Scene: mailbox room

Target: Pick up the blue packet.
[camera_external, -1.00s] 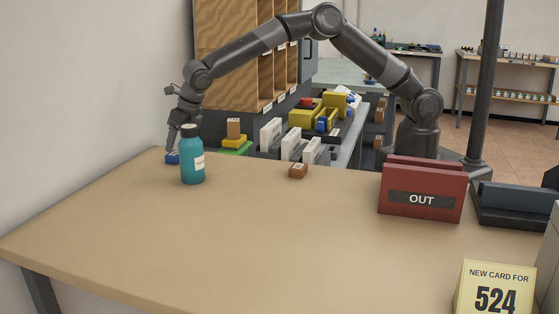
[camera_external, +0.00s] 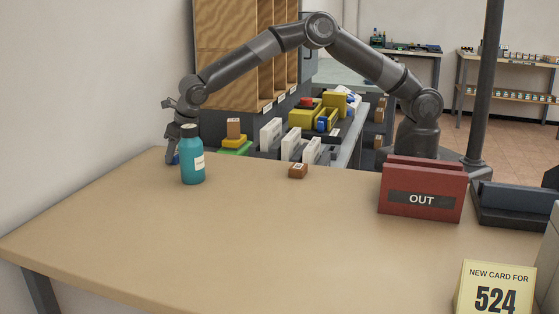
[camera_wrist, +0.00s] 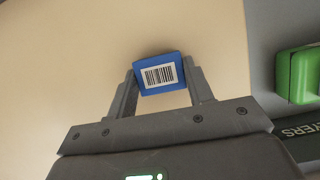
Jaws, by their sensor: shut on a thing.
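The blue packet (camera_wrist: 160,75) is a small blue block with a white barcode label. In the wrist view it sits between the two fingertips of my gripper (camera_wrist: 161,86), which is shut on it. In the external view the packet (camera_external: 176,159) is mostly hidden by my fingers and the bottle. There my gripper (camera_external: 173,158) points down at the far left corner of the table. I cannot tell whether the packet touches the tabletop.
A teal bottle (camera_external: 192,157) stands close in front of my gripper. A small brown box (camera_external: 298,171) lies on the table's far edge. A red OUT holder (camera_external: 422,193) stands at the right. A green item (camera_wrist: 299,75) is beyond the table edge. The table's middle (camera_external: 260,230) is clear.

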